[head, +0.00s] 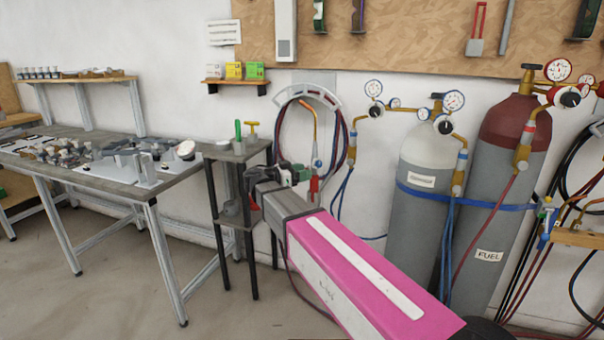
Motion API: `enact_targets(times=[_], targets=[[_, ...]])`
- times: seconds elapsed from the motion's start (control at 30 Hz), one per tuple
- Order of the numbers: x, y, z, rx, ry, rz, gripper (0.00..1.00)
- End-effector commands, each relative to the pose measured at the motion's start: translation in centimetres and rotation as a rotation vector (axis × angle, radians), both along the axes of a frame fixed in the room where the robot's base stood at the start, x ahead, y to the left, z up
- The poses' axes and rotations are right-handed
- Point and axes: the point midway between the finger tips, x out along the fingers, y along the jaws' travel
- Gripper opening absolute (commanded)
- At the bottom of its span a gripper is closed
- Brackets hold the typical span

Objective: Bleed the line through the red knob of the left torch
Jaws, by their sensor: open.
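The left torch (315,128) hangs on the wall, its brass tube curving at the top and its hoses looped behind it. Its red knob (314,184) shows low on the torch body, below a small blue knob (318,163). My gripper (302,174) is at the end of the pink arm, open, just left of the red knob in the picture. I cannot tell whether it touches the knob or how far apart they are in depth. The finger tips are small and partly lost against the torch and hoses.
A small dark stand (236,152) with tools is left of my gripper. A workbench (100,180) with metal parts is farther left. A grey cylinder (415,240) and a dark red-topped fuel cylinder (490,200) stand right. Another torch (578,208) hangs at far right.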

Motion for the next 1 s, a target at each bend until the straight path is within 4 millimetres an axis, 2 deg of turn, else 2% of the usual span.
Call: enact_targets(times=[0.07,0.1,0.23,0.67,1.0], targets=[[-0.01,0.02,-0.01,0.000,0.000,0.000,0.53],[0.00,0.03,0.00,0.000,0.000,0.000,0.47],[-0.01,0.03,0.00,0.000,0.000,0.000,0.04],[0.00,0.05,-0.01,-0.025,0.054,0.000,0.04],[0.06,0.09,-0.03,-0.132,0.278,0.000,0.04]])
